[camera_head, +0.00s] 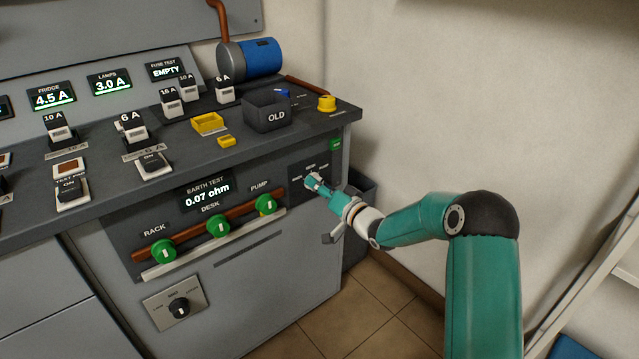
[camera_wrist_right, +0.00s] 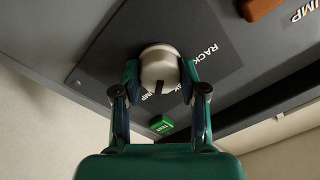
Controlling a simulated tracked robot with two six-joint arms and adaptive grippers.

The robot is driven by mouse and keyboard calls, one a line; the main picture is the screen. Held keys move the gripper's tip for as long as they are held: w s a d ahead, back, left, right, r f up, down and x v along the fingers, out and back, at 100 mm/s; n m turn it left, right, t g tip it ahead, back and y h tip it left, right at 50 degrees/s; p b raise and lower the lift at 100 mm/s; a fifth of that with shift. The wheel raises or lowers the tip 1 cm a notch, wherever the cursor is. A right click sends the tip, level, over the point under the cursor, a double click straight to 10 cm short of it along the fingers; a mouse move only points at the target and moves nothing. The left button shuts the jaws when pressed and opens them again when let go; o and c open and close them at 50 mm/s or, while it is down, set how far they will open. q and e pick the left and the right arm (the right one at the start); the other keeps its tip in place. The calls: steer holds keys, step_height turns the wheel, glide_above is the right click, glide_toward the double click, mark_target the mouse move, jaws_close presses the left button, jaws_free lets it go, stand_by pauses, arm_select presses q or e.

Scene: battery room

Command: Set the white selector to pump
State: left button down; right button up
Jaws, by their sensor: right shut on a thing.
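The white selector (camera_wrist_right: 159,66) is a round knob on a dark panel (camera_wrist_right: 105,50) in the right wrist view. Its dark mark points down between my fingers, toward a mostly hidden label, probably DESK. RACK is readable to the right of the knob, and part of PUMP shows to the left. My right gripper (camera_wrist_right: 160,75) is shut on the knob, a finger on each side. In the head view my right gripper (camera_head: 313,183) reaches the small dark panel (camera_head: 296,190) at the bench's right front and covers most of the knob. My left gripper is not in view.
Green knobs marked RACK (camera_head: 162,250), DESK (camera_head: 218,226) and PUMP (camera_head: 266,204) sit left of the panel. A lower black rotary knob (camera_head: 179,308) is on the front. A dark bin (camera_head: 358,190) stands beside the bench. The wall is close on the right.

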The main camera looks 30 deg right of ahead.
steer(key=shift+d+m, duration=0.1)
steer(key=shift+m, duration=0.8)
steer(key=shift+f, duration=0.1)
steer(key=o, duration=1.1)
steer(key=shift+o, duration=0.2)
steer(key=s+d, duration=0.1)
steer(key=s, duration=1.1)
steer(key=shift+f, duration=0.15)
